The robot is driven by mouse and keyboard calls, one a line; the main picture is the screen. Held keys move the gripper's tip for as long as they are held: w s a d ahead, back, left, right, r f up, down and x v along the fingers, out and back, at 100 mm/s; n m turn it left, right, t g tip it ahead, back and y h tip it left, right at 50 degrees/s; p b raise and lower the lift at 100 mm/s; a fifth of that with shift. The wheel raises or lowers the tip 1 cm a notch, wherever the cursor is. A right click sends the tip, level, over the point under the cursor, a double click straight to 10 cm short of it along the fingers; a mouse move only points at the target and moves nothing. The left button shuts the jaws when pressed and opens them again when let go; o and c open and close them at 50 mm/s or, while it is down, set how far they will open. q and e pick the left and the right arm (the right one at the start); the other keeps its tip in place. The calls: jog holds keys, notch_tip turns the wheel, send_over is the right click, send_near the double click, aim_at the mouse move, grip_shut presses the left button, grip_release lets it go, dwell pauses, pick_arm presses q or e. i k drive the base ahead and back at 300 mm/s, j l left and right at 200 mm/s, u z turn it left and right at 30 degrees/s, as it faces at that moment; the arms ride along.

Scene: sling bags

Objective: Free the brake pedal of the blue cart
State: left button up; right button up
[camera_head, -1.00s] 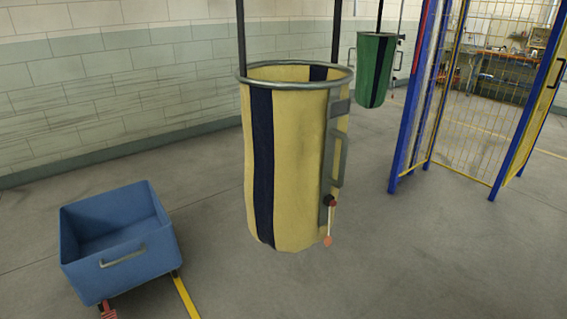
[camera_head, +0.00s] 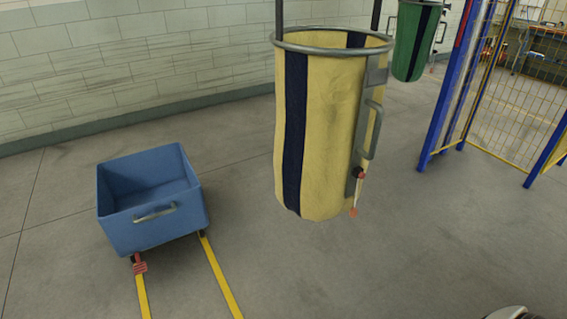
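The blue cart (camera_head: 152,200) stands on the floor at the left, an open box that looks empty, with a metal handle (camera_head: 155,213) on its near side. A red pedal (camera_head: 140,265) sticks out low at its near left corner, above the start of a yellow floor line. The picture is too small to tell the pedal's position. Neither gripper can be made out. A pale rounded piece at the bottom right edge may be part of my own body.
A yellow sling bag (camera_head: 330,140) with a dark stripe hangs right of the cart. A green sling bag (camera_head: 412,40) hangs farther back. A blue-posted mesh fence (camera_head: 510,90) stands at the right. Two yellow lines (camera_head: 220,275) run from the cart across clear floor.

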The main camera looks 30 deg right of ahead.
aim_at(140, 268)
jog(key=i+z, duration=0.15)
jog(key=i, duration=0.4)
jog(key=i+j+z, duration=0.15)
jog(key=i, duration=0.4)
jog(key=i+j+z, duration=0.15)
jog(key=i, duration=0.4)
